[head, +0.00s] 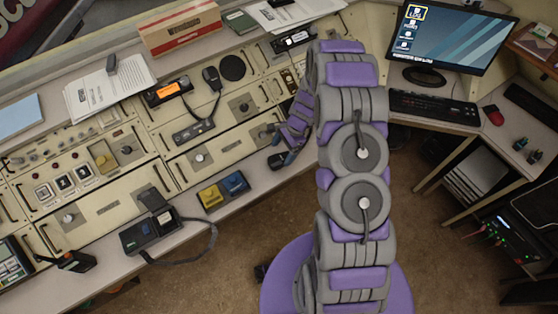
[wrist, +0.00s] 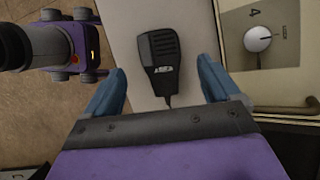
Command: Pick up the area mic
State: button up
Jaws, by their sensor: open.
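A black hand mic (wrist: 160,58) with a ribbed grille and a small label lies on the pale desk ledge in the wrist view. Its cord runs down toward my gripper's palm. My gripper (wrist: 160,80) is open, with one blue finger on each side of the mic's lower part and gaps on both sides. Nothing is held. Another black mic (head: 211,78) lies farther back on the console. I cannot tell which is the area mic.
A blue and yellow block pair (head: 223,190) and a black telephone-like unit (head: 150,230) with a strap sit on the front ledge. A knob (wrist: 258,38) on a console panel is right of my gripper. A monitor (head: 450,38) and keyboard (head: 434,107) stand at the right.

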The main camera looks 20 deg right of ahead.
aim_at(279, 159)
jog(key=b+x, duration=0.1)
jog(key=x, duration=0.4)
jog(key=shift+w+d+f, duration=0.1)
jog(key=shift+d, duration=0.1)
jog(key=c, duration=1.2)
jog(key=shift+c, duration=0.2)
